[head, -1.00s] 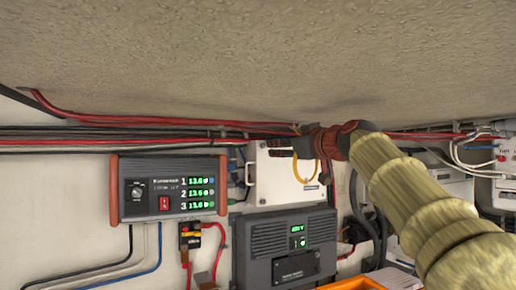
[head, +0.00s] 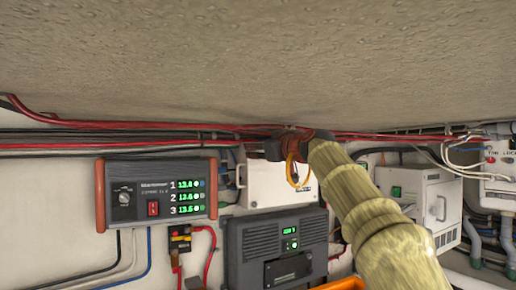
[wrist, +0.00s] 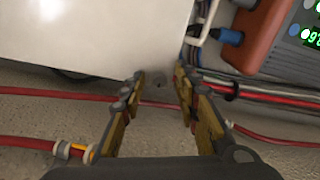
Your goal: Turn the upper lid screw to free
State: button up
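A white box (head: 262,185) hangs on the wall below the cable run in the head view. My gripper (head: 274,149) is at its upper edge and covers part of its top. In the wrist view the white box (wrist: 105,35) fills the upper left. My gripper (wrist: 158,80) is open there, its two fingers apart near the box's corner. The screw is not clearly visible in the head view.
Red and black cables (head: 70,143) run along the wall under the low ceiling (head: 250,60), close to my gripper. A red-ended display panel (head: 135,190) is at left, a dark grey unit (head: 255,245) below the box, and a white cabinet (head: 440,200) at right.

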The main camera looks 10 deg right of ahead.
jog(key=shift+s, duration=0.1)
jog(key=c, duration=0.7)
grip_shut()
